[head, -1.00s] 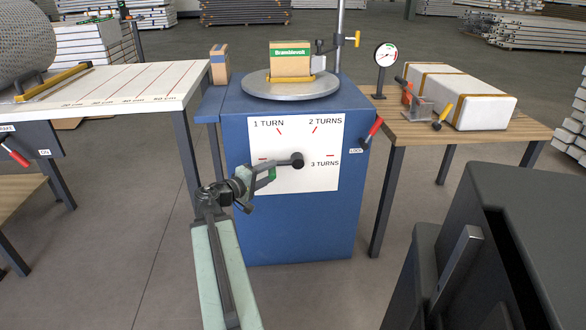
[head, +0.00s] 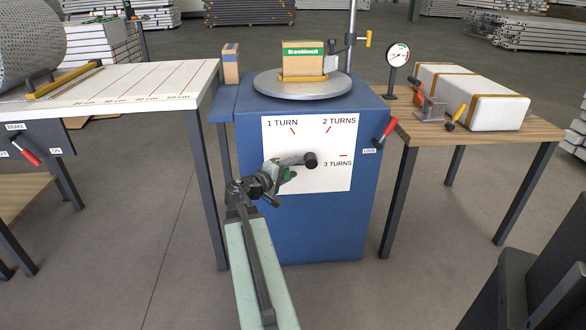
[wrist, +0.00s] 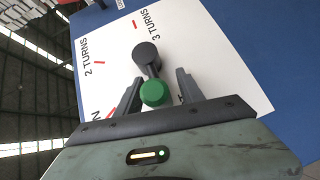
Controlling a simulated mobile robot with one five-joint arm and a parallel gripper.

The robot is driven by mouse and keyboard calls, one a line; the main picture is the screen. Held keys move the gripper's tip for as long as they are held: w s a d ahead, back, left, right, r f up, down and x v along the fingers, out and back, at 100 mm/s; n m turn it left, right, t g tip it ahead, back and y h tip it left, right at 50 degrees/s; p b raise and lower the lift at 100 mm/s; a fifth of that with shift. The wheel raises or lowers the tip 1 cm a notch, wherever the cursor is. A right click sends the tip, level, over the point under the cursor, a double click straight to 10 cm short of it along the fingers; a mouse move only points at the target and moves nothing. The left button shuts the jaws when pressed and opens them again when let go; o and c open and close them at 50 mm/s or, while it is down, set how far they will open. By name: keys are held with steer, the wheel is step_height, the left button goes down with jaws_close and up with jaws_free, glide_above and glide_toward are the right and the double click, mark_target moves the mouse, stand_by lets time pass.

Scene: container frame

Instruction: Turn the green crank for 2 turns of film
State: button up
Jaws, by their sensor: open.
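The green crank stands out from a white dial panel (head: 338,178) on the front of a blue cabinet. Its dark round hub (head: 310,159) is near the panel's middle, and its arm points left. The green knob (wrist: 153,93) lies between my gripper's two fingers in the wrist view, with the hub (wrist: 146,53) beyond it. My gripper (wrist: 160,80) is open; the fingers stand on either side of the knob, apparently not closed on it. In the head view my gripper (head: 284,168) partly covers the crank arm and knob. The panel reads 1 TURN, 2 TURNS and 3 TURNS.
On the cabinet (head: 315,225) a round turntable (head: 345,90) carries a box (head: 303,65). A red LOCK lever (head: 385,132) is on the cabinet's right side. A ruled table (head: 190,85) is at left, a wooden table (head: 510,135) with a wrapped package (head: 490,95) at right.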

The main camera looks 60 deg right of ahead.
steer(key=shift+w+a, duration=0.1)
steer(key=shift+c, duration=0.4)
jaws_close()
stand_by(0.8)
